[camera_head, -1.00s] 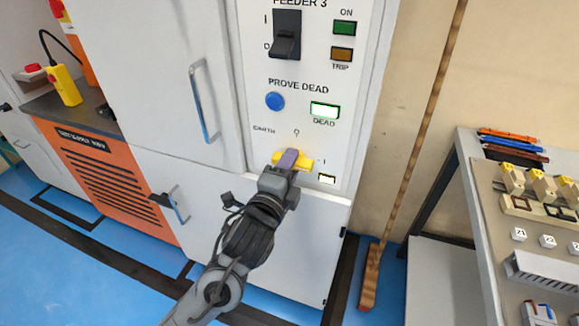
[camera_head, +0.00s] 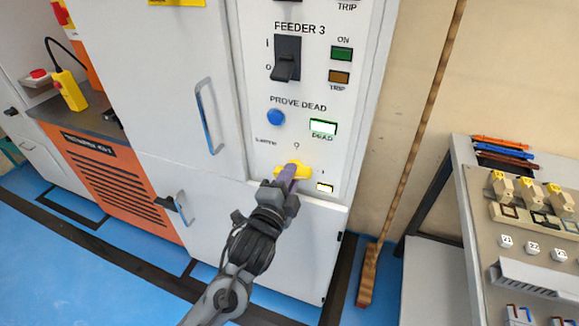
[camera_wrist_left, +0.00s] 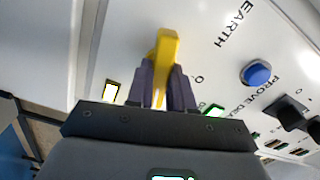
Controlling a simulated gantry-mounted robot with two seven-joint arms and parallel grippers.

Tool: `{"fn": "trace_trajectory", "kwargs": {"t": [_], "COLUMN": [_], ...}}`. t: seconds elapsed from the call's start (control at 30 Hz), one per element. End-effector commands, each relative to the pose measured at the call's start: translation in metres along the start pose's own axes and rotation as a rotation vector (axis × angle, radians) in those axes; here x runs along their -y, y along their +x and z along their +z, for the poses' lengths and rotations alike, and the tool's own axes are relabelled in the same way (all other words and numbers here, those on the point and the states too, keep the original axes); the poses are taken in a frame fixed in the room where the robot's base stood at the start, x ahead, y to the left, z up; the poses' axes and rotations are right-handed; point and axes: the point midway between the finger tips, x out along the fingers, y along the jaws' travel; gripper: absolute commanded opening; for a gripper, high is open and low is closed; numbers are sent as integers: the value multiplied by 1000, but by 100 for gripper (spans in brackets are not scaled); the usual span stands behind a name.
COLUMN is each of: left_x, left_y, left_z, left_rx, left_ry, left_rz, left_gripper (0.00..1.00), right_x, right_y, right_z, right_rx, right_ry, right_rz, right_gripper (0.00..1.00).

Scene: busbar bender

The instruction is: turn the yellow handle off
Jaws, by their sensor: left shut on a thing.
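The yellow handle (camera_head: 302,171) is on the white cabinet panel, below the EARTH marking, with a lit indicator at its lower right. My left gripper (camera_head: 287,178) is at the handle and covers part of it in the head view. In the left wrist view, the yellow handle (camera_wrist_left: 162,62) stands between the two purple-grey fingers of my left gripper (camera_wrist_left: 161,88), which is shut on it. The handle's exact angle is partly hidden by the fingers. My right gripper is not in view.
Above are the blue PROVE DEAD button (camera_head: 276,117), the lit DEAD lamp (camera_head: 322,127) and the black FEEDER 3 switch (camera_head: 287,58). A cabinet door handle (camera_head: 208,115) juts out at left.

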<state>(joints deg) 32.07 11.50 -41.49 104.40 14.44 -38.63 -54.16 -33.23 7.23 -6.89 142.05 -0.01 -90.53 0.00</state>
Motion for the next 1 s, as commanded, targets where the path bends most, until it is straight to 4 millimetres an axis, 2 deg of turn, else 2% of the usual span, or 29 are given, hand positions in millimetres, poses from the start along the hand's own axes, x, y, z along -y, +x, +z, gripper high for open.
{"fn": "trace_trajectory", "kwargs": {"t": [0.03,0.3,0.7,1.0], "left_x": [6,5,4,3], "left_y": [0,0,0,0], "left_z": [-1,-1,-1,-1], "left_rx": [4,6,7,6], "left_ry": [-46,-304,-686,-964], "left_rz": [8,8,5,5], "left_gripper": [0,0,0,0], "right_x": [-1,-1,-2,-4], "right_y": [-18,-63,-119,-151], "right_z": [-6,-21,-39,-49], "right_rx": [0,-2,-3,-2], "right_ry": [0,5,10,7], "right_rz": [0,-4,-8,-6], "right_gripper": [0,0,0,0]}}
